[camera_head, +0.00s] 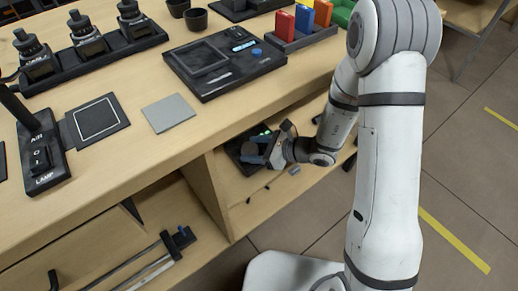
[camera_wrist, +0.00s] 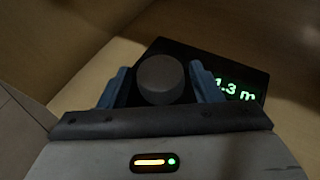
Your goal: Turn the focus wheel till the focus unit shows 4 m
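The focus unit (camera_wrist: 222,62) is a dark box on a wooden shelf under the desk top. Its green display (camera_wrist: 236,90) reads "1.3 m" in the wrist view, though the first digit is partly covered by a finger. The focus wheel (camera_wrist: 160,78) is a round dark grey knob on the unit. My gripper (camera_wrist: 161,84) has its blue fingers on both sides of the wheel, with what looks like a small gap on each side.
The shelf bay has wooden walls and the desk top (camera_head: 195,135) overhangs it. On the desk are a grey plate (camera_head: 168,112), a black panel (camera_head: 222,62) and an AIR/LAMP switch box (camera_head: 40,160). A drawer with rods (camera_head: 150,262) lies below left.

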